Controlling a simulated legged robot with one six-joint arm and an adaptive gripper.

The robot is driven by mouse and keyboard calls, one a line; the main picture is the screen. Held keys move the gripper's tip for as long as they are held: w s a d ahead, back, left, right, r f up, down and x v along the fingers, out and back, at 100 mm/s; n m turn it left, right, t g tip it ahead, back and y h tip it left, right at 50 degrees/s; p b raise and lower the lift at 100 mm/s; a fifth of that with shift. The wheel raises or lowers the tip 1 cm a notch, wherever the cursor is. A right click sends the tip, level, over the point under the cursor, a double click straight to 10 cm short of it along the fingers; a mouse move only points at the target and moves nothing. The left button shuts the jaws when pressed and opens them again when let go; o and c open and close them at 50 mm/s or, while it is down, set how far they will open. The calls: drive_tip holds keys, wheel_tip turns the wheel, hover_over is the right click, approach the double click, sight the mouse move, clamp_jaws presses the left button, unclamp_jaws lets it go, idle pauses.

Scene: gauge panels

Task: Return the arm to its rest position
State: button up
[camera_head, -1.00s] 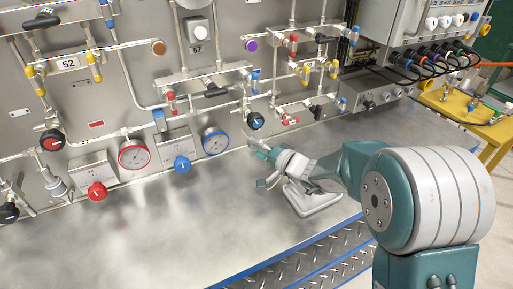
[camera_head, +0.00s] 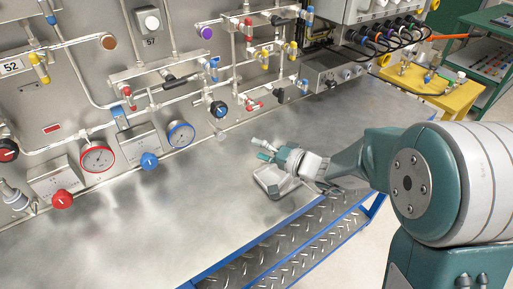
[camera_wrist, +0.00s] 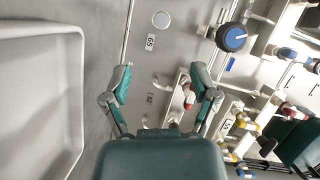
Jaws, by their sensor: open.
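My gripper (camera_head: 262,150) is at the end of my teal and white arm, held out over the metal bench top (camera_head: 130,220). In the head view it is apart from the gauge panel and empty. In the wrist view my gripper (camera_wrist: 166,85) shows its two teal fingers spread wide with nothing between them. The panel with its pipes and a blue-faced knob (camera_wrist: 232,38) lies beyond the fingers there. The arm's shoulder and upper link fill the right of the head view.
The panel carries a red gauge (camera_head: 97,157), a blue gauge (camera_head: 181,134), a red knob (camera_head: 62,199) and a blue knob (camera_head: 149,161). A grey control box (camera_head: 333,70) and a yellow table (camera_head: 430,88) stand at the back right. The bench's left side is clear.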

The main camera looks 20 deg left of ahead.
drive_tip(key=shift+s+d+r, duration=0.1)
drive_tip(key=shift+s+r, duration=0.15)
drive_tip(key=shift+r, duration=0.05)
drive_tip(key=s+d+r+g, duration=0.1)
drive_tip(key=s+d+r+n+g+h, duration=0.1)
drive_tip(key=s, duration=0.1)
drive_tip(key=s+d+r+n, duration=0.1)
drive_tip(key=s, duration=0.1)
drive_tip(key=shift+s+r+g, duration=0.1)
drive_tip(key=shift+s+g, duration=0.15)
drive_tip(key=shift+g, duration=0.15)
drive_tip(key=s+d+r+m+t+h, duration=0.1)
drive_tip(key=s+d+h, duration=0.6)
drive_tip(key=d, duration=0.6)
drive_tip(key=s+d+r+t+h, duration=0.2)
drive_tip(key=s+d+h, duration=0.5)
drive_tip(key=d, duration=0.6)
drive_tip(key=shift+s+d+r+m+t+h, duration=0.15)
drive_tip(key=shift+s+d+m+t+h, duration=0.15)
drive_tip(key=shift+s+m+h, duration=0.15)
